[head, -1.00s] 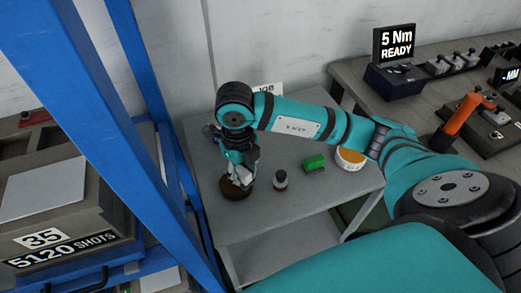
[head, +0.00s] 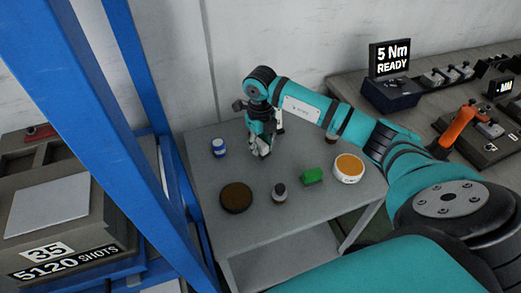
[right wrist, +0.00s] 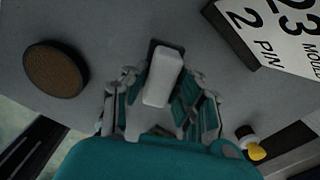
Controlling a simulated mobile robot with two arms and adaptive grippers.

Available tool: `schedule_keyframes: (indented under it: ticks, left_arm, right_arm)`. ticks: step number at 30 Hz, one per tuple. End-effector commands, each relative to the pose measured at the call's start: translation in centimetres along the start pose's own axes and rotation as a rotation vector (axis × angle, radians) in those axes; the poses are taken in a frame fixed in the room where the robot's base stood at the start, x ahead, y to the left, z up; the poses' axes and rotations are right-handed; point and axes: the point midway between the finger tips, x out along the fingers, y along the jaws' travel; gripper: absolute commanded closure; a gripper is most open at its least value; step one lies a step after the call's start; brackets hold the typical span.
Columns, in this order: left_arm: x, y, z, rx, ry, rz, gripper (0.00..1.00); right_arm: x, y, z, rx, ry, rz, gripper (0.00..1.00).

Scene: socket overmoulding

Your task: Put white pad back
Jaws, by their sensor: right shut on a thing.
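The white pad (right wrist: 163,76) is a pale, rounded block between the fingers of my right gripper (right wrist: 158,100) in the right wrist view. The gripper is shut on it. A dark patch edges the pad's far end; I cannot tell whether the pad touches the table. In the head view my right gripper (head: 261,151) points down over the back middle of the grey table (head: 205,178), and the pad is hard to make out there. The brown round disc (head: 236,197) lies apart, in front and to the left. It also shows in the right wrist view (right wrist: 55,68). My left gripper is not in view.
A blue bottle (head: 219,148), a dark bottle (head: 280,193), a green block (head: 312,175) and a white tub with an orange top (head: 349,168) stand around the gripper. A blue frame post (head: 160,130) rises at the left.

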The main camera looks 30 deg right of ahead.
Motion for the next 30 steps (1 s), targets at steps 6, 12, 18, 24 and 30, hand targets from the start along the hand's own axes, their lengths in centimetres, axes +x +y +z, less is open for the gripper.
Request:
schedule_keyframes:
  ticks: [6, 12, 18, 24, 30]
  left_arm:
    - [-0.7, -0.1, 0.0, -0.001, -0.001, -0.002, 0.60]
    - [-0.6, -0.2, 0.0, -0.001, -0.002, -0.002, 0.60]
    - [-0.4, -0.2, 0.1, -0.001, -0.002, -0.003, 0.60]
    - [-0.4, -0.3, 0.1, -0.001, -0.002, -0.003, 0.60]
    - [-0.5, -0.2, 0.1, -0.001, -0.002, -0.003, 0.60]
  right_arm:
    - [2.8, 0.1, -0.1, 0.000, 0.003, 0.001, 1.00]
    - [3.0, 0.1, -0.1, -0.001, 0.000, 0.000, 1.00]
    - [3.3, 0.1, -0.1, -0.001, 0.000, -0.001, 0.71]
    - [3.3, 0.1, -0.1, -0.001, 0.001, -0.001, 0.52]
    - [3.2, 0.1, -0.1, -0.001, 0.001, -0.001, 0.52]
